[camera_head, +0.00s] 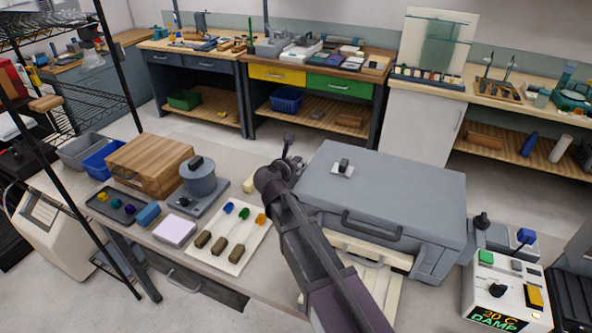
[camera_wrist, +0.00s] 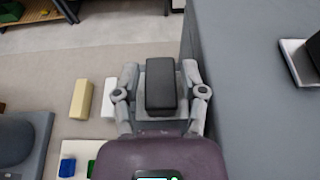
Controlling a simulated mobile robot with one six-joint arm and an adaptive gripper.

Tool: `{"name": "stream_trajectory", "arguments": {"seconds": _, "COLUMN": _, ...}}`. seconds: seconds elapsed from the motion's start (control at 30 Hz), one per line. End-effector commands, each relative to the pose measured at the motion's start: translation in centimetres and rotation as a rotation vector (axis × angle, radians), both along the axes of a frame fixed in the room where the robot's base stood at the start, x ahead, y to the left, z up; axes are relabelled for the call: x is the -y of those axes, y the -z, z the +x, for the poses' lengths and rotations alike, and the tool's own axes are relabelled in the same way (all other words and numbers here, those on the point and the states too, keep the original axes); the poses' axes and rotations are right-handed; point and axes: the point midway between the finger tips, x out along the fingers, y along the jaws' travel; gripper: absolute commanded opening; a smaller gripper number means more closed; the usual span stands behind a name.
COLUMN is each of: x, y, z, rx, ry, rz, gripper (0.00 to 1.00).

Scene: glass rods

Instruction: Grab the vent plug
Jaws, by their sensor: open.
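A small dark block on a pale square plate, which looks like the vent plug (camera_head: 344,164), stands on top of the large grey box (camera_head: 400,190). In the wrist view the vent plug (camera_wrist: 314,50) is cut off at the right edge. My gripper (camera_head: 288,147) is at the left side of the box, left of and apart from this plug. In the wrist view my gripper (camera_wrist: 161,72) has its two fingers spread. A black block on a grey base (camera_wrist: 161,85) shows between them; I cannot tell whether it is part of my gripper.
Left of my arm are a white board (camera_head: 232,262) with coloured pieces, a grey cylinder (camera_head: 200,183) and a wooden box (camera_head: 150,163). A cream block (camera_head: 249,184) lies near my gripper. A control panel (camera_head: 505,290) is at right. The box's top is otherwise clear.

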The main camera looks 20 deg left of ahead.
Motion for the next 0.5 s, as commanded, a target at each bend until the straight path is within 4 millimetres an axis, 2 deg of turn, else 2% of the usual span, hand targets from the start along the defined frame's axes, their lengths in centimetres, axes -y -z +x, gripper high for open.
{"name": "stream_trajectory", "arguments": {"seconds": 0.03, "x": -0.02, "y": 0.36, "z": 0.69, "rx": 0.0, "ry": 0.001, "rz": 0.001, "gripper": 0.54}}
{"name": "stream_trajectory", "arguments": {"seconds": 0.17, "x": 0.06, "y": 0.55, "z": 1.45, "rx": 0.001, "ry": 0.0, "rz": 0.0, "gripper": 0.54}}
{"name": "stream_trajectory", "arguments": {"seconds": 0.5, "x": 0.3, "y": 0.51, "z": 1.62, "rx": 0.0, "ry": 0.001, "rz": 0.0, "gripper": 0.54}}
